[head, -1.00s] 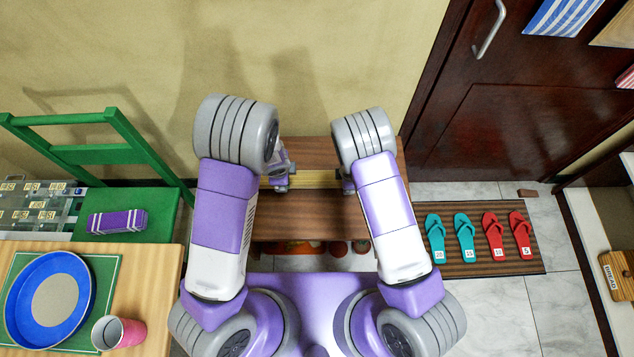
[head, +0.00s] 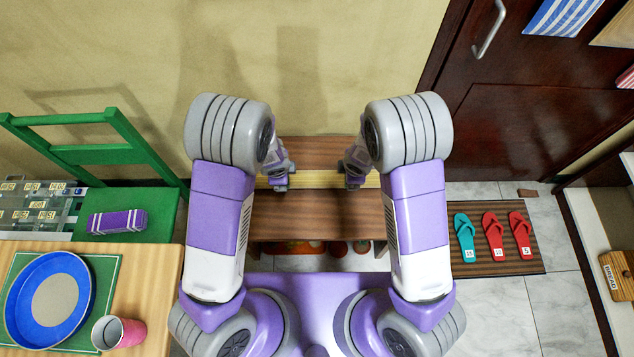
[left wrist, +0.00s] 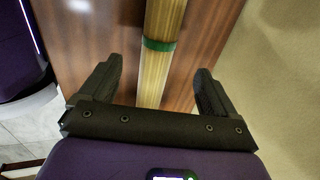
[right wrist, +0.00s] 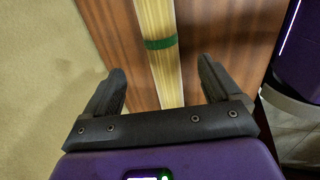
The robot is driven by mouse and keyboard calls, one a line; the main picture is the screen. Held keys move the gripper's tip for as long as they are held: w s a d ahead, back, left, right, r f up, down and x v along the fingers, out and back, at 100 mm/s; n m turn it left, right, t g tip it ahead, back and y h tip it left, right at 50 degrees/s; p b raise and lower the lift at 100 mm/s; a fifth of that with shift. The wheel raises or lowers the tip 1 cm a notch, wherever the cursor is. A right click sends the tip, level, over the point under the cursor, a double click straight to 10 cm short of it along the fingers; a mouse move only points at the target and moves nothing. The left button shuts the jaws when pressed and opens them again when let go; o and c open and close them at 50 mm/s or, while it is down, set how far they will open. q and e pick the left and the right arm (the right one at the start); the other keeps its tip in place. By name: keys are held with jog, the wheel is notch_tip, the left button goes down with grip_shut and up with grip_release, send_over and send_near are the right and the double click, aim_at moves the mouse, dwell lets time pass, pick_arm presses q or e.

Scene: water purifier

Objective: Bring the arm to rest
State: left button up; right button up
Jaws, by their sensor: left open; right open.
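My left gripper (head: 279,184) is in front of me over the wooden bench, its arm folded with the elbow high. In the left wrist view the left gripper (left wrist: 155,85) is open and empty, its fingers apart above the bench top. My right gripper (head: 354,182) mirrors it on the right side. In the right wrist view the right gripper (right wrist: 162,85) is also open and empty. Both arms stand nearly symmetric. The brown bench (head: 315,215) has a pale yellow strip (head: 320,181) along it, with green bands visible in both wrist views.
A green chair (head: 150,215) and a table (head: 155,265) with a blue plate (head: 20,305) and a pink cup (head: 130,333) are at left. A mat with slippers (head: 494,237) lies at right before a dark door (head: 530,125). A wall (head: 320,60) stands behind the bench.

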jog(key=shift+s+r, duration=0.1)
jog(key=shift+r, duration=0.15)
dwell(0.4)
pick_arm(q)
jog(key=s+n+g+h+p, duration=0.3)
jog(key=s+n+p, duration=0.6)
jog(key=s+n, duration=0.9)
jog(key=n+h, duration=0.1)
jog(key=n, duration=0.1)
jog(key=shift+s+d+f+n, duration=0.15)
jog(key=shift+s+d+n, duration=0.15)
jog(key=shift+s, duration=0.05)
pick_arm(e)
jog(key=s+f+m+g+y, duration=0.1)
jog(key=s+m+g+y, duration=0.2)
jog(key=s+m, duration=1.5)
jog(key=m+y, duration=0.1)
jog(key=m, duration=0.2)
jog(key=shift+s+a, duration=0.3)
jog(key=shift+s, duration=0.05)
